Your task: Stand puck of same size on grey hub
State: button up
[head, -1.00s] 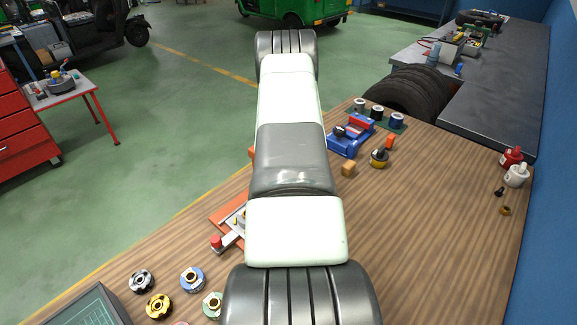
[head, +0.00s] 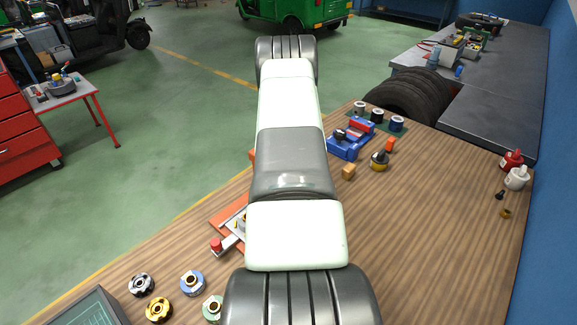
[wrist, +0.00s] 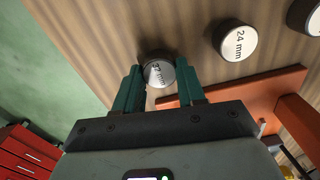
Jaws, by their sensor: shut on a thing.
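In the wrist view my gripper (wrist: 159,70) has its two teal fingers closed on the sides of a round puck (wrist: 160,74). The puck has a pale top with a size in mm, partly hard to read, perhaps 27. Whether it touches the wooden table is unclear. A second puck (wrist: 238,40), marked 24 mm, stands apart on the table to the right. A third puck (wrist: 307,16) is cut by the right edge. In the head view the grey hub (head: 141,285) lies at the table's lower left. My arm hides my gripper and the pucks there.
Near the grey hub are a gold hub (head: 159,308), a blue hub (head: 192,282) and a green hub (head: 212,307). An orange fixture (wrist: 235,90) stands close to my gripper. A blue vise (head: 350,142) and a wooden cube (head: 348,172) lie farther back. The table's right side is mostly clear.

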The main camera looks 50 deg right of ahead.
notch_tip(320, 180, up, 10)
jog(key=w+a+r+m, duration=0.4)
jog(key=w+a+r, duration=0.6)
jog(key=a+r, duration=0.5)
jog(key=a+r+m, duration=0.3)
jog(key=a+r, duration=0.5)
jog(key=a, duration=0.3)
jog(key=a+r+m, duration=0.3)
jog(key=a+r, duration=0.5)
jog(key=a, duration=0.3)
jog(key=s+d+f+n, duration=0.4)
jog(key=d+f+n, duration=0.1)
jog(key=f, duration=0.3)
jog(key=s+d+f+n, duration=0.5)
jog(key=d+f, duration=0.1)
jog(key=f, duration=0.2)
jog(key=shift+s+d+f+n, duration=0.15)
jog(key=shift+s+f+n, duration=1.65)
jog(key=shift+f, duration=1.2)
jog(key=shift+s+d+f+n, duration=0.15)
jog(key=shift+s+f+n, duration=1)
jog(key=shift+f+n, duration=1.45)
jog(key=shift+s+d+f+n, duration=0.15)
jog(key=shift+s+f+n, duration=1.45)
jog(key=shift+f, duration=1.75)
jog(key=shift+f, duration=0.45)
